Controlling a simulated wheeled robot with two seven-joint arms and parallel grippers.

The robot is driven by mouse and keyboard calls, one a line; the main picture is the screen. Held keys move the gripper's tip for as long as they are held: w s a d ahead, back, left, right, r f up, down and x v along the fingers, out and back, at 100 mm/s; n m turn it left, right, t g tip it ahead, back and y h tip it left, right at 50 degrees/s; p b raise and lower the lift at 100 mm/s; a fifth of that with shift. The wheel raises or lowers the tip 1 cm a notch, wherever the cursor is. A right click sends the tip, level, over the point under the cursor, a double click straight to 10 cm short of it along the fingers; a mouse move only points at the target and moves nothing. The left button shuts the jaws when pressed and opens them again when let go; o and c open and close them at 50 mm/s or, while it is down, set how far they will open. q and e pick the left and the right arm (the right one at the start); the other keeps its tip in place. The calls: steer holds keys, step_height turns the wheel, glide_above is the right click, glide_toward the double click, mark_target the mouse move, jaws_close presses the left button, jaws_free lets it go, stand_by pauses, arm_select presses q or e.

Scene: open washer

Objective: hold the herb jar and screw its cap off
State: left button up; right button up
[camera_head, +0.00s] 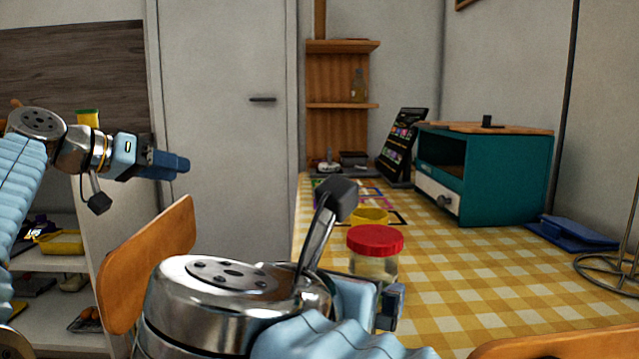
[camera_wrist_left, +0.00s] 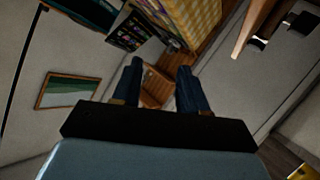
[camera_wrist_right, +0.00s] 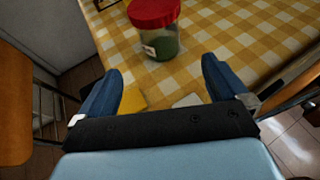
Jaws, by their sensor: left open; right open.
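The herb jar (camera_wrist_right: 162,44) is clear with green contents and a red cap (camera_wrist_right: 152,12). It stands upright on the table; in the head view its cap (camera_head: 375,240) shows just beyond my right gripper (camera_head: 390,305). In the right wrist view my right gripper (camera_wrist_right: 160,85) is open and empty, its fingers short of the jar and apart from it. My left gripper (camera_head: 182,164) is raised at the left in the head view, far from the jar. The left wrist view shows its fingers (camera_wrist_left: 160,75) spread with nothing between them.
The table has a yellow checked cloth (camera_head: 470,280). A teal cabinet (camera_head: 510,175) and a dark menu board (camera_head: 402,145) stand behind. A yellow dish (camera_head: 369,215) is just beyond the jar. A blue item (camera_head: 572,234) and a wire stand (camera_head: 610,268) are at right. Wooden chair (camera_head: 145,262) left.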

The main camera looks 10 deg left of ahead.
mark_target(372, 275)
steer(key=shift+w, duration=0.15)
arm_select(q)
steer(key=s+d+m+g+h, duration=0.1)
steer(key=s+d+m+g, duration=0.2)
steer(key=d, duration=0.6)
steer(key=s+d+m+g+h, duration=0.1)
steer(key=s+d+m+g, duration=0.2)
steer(key=d+m, duration=0.3)
steer(key=s+d+m+g, duration=0.3)
steer(key=d+m, duration=0.2)
steer(key=d, duration=0.7)
steer(key=shift+s+d+r+m+g+h, duration=0.3)
steer(key=shift+s+d+g+h, duration=0.1)
arm_select(e)
steer(key=x, duration=1.3)
steer(key=shift+w+d+f, duration=0.1)
steer(key=shift+w+d, duration=0.1)
steer(key=shift+w, duration=0.05)
steer(key=shift+c, duration=0.5)
steer(key=c, duration=1)
steer(key=shift+c, duration=0.2)
